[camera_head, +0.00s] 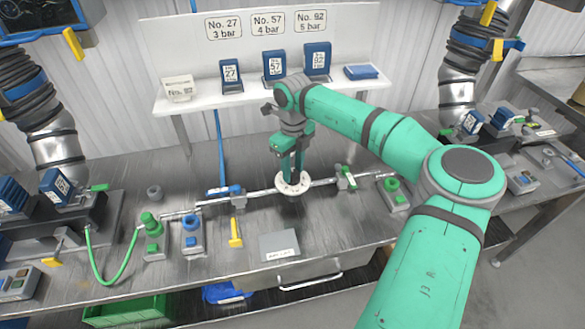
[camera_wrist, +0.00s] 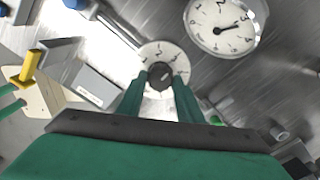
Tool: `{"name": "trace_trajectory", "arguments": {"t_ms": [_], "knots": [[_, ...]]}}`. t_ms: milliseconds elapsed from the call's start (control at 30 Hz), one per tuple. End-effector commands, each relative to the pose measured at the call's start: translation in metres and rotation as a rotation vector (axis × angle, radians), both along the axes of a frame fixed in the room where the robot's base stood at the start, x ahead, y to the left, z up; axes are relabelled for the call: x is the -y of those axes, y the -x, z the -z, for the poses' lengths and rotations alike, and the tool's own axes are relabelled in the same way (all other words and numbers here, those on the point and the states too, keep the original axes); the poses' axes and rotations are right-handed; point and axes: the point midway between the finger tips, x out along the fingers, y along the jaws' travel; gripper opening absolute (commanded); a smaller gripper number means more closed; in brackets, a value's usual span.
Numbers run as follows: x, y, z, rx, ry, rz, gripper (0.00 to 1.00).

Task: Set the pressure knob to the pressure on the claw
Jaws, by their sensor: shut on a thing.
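My gripper (camera_head: 291,172) points down at the white round dial (camera_head: 292,186) on the pipe along the bench. In the wrist view my green fingers (camera_wrist: 160,88) are shut on the dark pressure knob (camera_wrist: 161,74), in the middle of the numbered white dial (camera_wrist: 172,50). The exact knob setting is too small to read. A white gauge (camera_wrist: 218,16) with a dark needle shows beyond it. Wall signs read No. 27 3 bar (camera_head: 223,27), No. 57 4 bar (camera_head: 268,23) and No. 92 5 bar (camera_head: 311,21). I cannot tell which claw is meant.
Blue blocks marked 27 (camera_head: 231,75), 57 (camera_head: 274,64) and 92 (camera_head: 317,58) stand on the white shelf (camera_head: 205,102). A yellow-handled lever (camera_head: 236,232) and a blue button box (camera_head: 191,235) are left of the dial. A grey plate (camera_head: 279,244) lies in front.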

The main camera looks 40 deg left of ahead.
Motion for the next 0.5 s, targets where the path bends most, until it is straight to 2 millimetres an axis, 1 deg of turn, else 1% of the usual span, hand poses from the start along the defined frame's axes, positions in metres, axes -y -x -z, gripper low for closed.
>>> {"name": "trace_trajectory", "arguments": {"t_ms": [167, 200, 267, 300, 500], "knots": [[-0.0006, -0.0002, -0.0013, 0.001, -0.002, 0.0, 0.11], [-0.0007, -0.0002, -0.0014, 0.001, -0.002, 0.001, 0.35], [-0.0006, -0.0002, -0.0013, 0.001, -0.002, 0.001, 0.5], [-0.0006, -0.0002, -0.0012, 0.001, -0.002, 0.001, 0.52], [-0.0003, 0.0, -0.0006, 0.0, -0.001, 0.001, 0.52]]}}
